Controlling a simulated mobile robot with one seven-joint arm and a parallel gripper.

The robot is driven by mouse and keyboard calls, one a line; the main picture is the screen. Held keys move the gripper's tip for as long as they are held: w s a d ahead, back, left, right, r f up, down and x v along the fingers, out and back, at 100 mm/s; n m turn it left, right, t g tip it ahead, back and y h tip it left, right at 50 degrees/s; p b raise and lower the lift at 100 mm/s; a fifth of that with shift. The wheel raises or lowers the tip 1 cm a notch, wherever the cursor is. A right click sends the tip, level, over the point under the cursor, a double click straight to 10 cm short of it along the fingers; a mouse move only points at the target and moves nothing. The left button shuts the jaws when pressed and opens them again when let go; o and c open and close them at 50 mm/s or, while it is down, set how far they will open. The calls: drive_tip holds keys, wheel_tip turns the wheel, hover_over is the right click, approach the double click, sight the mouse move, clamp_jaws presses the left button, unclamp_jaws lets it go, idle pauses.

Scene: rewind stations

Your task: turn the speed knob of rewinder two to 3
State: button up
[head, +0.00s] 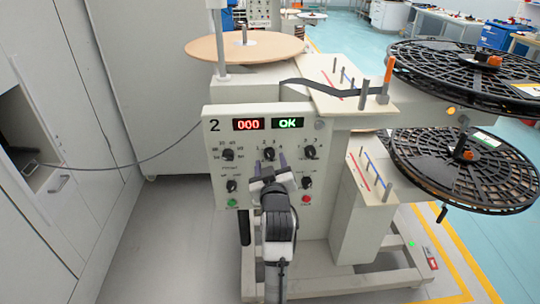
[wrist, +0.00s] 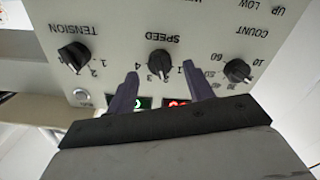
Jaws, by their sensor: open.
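Rewinder two (head: 212,165) has a cream front panel marked 2. Its speed knob (head: 269,154) is black, in the middle of the top knob row. It also shows in the wrist view (wrist: 159,62), upside down under the word SPEED, with small numbers around it. I cannot tell surely which number its pointer marks. My gripper (head: 268,165) is open and empty in front of the panel. In the wrist view, its dark fingertips (wrist: 160,69) stand apart on either side of the knob. I see no contact with it.
In the wrist view, the tension knob (wrist: 74,57) is left of the speed knob and the count knob (wrist: 237,71) is right. Red (head: 249,124) and green (head: 288,123) displays sit above the knobs. Black reels (head: 470,75) jut out at the right. Grey cabinets (head: 50,190) stand at the left.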

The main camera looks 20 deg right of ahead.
drive_tip(key=shift+x, duration=1.05)
drive_tip(key=c, duration=1)
drive_tip(key=m+p, duration=0.1)
drive_tip(key=m, duration=0.2)
drive_tip(key=shift+m, duration=0.4)
drive_tip(key=m+p, duration=0.1)
drive_tip(key=m, duration=0.3)
drive_tip(key=shift+m+p, duration=0.35)
drive_tip(key=shift+m, duration=0.05)
